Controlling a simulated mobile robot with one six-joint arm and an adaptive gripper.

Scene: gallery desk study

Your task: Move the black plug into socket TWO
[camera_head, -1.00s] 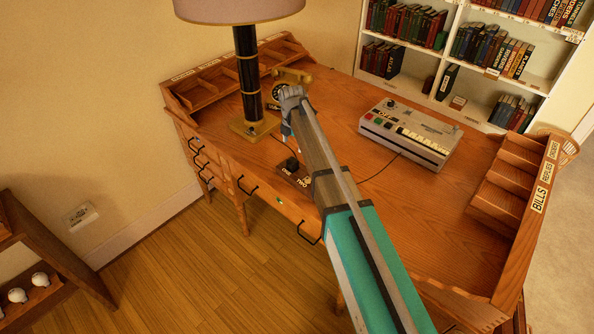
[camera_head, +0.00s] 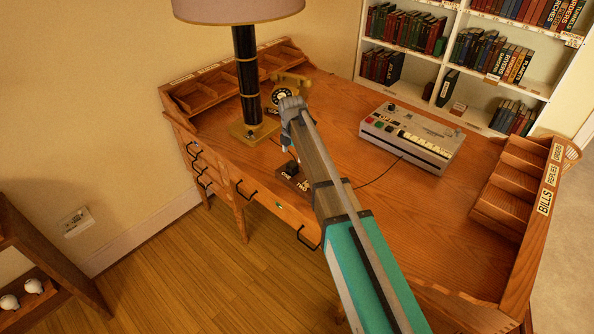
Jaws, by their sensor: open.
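The black plug (camera_head: 292,166) stands upright on a small dark wooden socket block (camera_head: 305,191) near the desk's front edge. The block carries the labels ONE, on the left, and TWO, on the right. The plug is at the ONE end; how deep it sits cannot be told. The TWO end looks empty, partly beside my arm. My gripper (camera_head: 289,147) points down just above and behind the plug, apart from it. It is open and empty. My forearm hides the desk to the right of the block.
A black-and-brass lamp (camera_head: 247,75) and a telephone (camera_head: 283,95) stand behind my gripper. A grey keyed machine (camera_head: 412,137) stands at right, with a dark cord running from it toward the block. Label-fronted pigeonholes (camera_head: 517,178) line the right edge. Desk wood between is clear.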

